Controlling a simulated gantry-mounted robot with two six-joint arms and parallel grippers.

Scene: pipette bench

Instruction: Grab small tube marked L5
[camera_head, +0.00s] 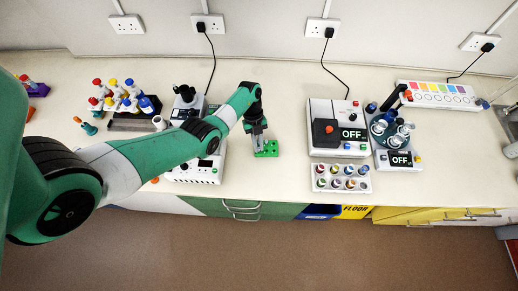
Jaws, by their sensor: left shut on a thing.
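My left gripper (259,135) reaches down at the green rack (269,150) in the middle of the bench. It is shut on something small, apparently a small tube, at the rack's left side. The fingers mostly hide the held thing, and no L5 mark can be read at this size. I cannot tell whether the tube is still seated in the rack or just clear of it. My right gripper is not in view.
A white rack of several capped tubes (341,189) stands right of centre, before a white device reading OFF (325,108). A round-rotor device (402,160) is further right. Bare bench surrounds the green rack.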

